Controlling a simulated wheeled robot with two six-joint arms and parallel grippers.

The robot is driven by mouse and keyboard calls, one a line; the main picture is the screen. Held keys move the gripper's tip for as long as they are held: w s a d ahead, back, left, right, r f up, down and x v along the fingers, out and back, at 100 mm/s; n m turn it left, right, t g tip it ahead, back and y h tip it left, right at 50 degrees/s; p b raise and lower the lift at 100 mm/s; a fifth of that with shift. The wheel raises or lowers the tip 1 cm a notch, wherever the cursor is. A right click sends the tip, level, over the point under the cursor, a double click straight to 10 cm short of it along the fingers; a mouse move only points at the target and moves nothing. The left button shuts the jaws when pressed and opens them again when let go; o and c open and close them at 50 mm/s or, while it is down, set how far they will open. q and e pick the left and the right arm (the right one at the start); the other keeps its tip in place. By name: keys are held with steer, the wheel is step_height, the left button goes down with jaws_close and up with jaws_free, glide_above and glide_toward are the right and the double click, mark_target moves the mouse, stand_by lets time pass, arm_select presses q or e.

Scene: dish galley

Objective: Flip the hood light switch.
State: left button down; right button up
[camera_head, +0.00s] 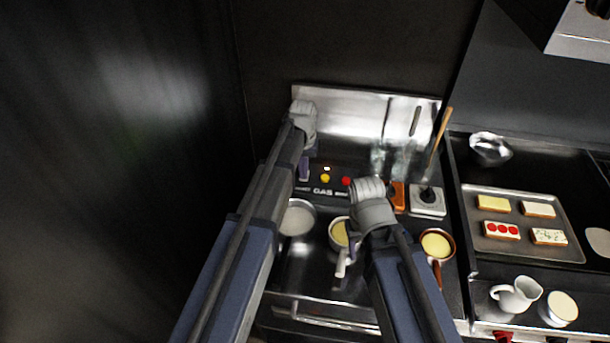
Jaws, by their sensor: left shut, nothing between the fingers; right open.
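A grey box with a black knob or toggle (428,198) stands behind the stove at the right; I cannot tell whether it is the hood light switch. An orange box (398,195) is beside it, partly hidden by my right wrist. A dark panel marked GAS (321,191) carries yellow and red buttons. My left gripper (304,172) is shut and empty, pointing down just left of that panel. My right gripper (345,262) is open and empty, over the stove beside a pan of yellow food (338,234).
A pot (297,218) and a brown-handled pan (437,244) sit on the stove. A tray (568,253) of toasts, a metal bowl (490,150), a white jug (515,294) and a cup (560,307) are at right. The hood (582,35) overhangs top right. A dark wall fills the left.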

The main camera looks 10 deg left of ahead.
arm_select(q)
steer(key=shift+f, duration=0.15)
arm_select(e)
steer(key=shift+f, duration=0.2)
steer(key=shift+r, duration=0.15)
arm_select(q)
step_height(320, 180, up, 7)
steer(key=p, duration=0.7)
arm_select(e)
step_height(320, 180, up, 7)
